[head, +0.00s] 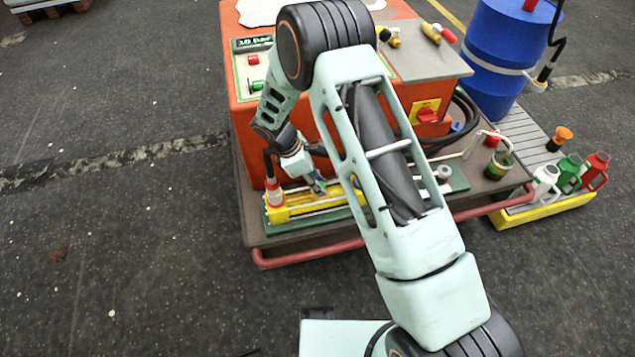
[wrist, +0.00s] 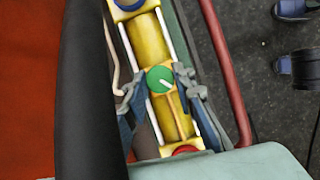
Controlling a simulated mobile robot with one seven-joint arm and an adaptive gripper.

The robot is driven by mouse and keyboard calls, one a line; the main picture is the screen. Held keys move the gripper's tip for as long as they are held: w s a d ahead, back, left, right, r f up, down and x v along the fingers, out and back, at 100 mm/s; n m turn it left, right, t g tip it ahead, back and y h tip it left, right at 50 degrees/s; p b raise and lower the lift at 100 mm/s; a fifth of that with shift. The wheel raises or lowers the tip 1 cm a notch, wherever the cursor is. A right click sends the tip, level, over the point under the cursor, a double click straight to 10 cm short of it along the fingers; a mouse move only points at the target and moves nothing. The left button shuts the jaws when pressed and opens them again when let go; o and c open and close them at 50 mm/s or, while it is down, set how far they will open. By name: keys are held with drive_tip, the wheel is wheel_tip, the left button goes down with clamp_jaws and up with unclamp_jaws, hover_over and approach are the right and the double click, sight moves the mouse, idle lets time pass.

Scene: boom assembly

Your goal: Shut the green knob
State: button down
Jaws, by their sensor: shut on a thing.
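The green knob (wrist: 160,79) shows in the wrist view, round with a white mark on top, on a yellow cylinder assembly (wrist: 151,42) with pale rods alongside. My gripper (wrist: 161,86) is shut on the knob, one finger on each side of it. The white mark points down and to the right in that view. In the head view, my gripper (head: 316,184) is down at the yellow assembly (head: 293,206), and I cannot make out the knob there. A blue knob (wrist: 125,4) and a red knob (wrist: 184,150) sit at either end of the assembly in the wrist view.
An orange machine (head: 247,128) stands behind the assembly, on a cart with a red rail (head: 310,254). A blue barrel (head: 497,60) and several bottles, one of them red (head: 594,170), stand to the right.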

drive_tip(key=c, duration=1.6)
unclamp_jaws()
drive_tip(key=v, duration=1.2)
drive_tip(key=shift+s, duration=0.1)
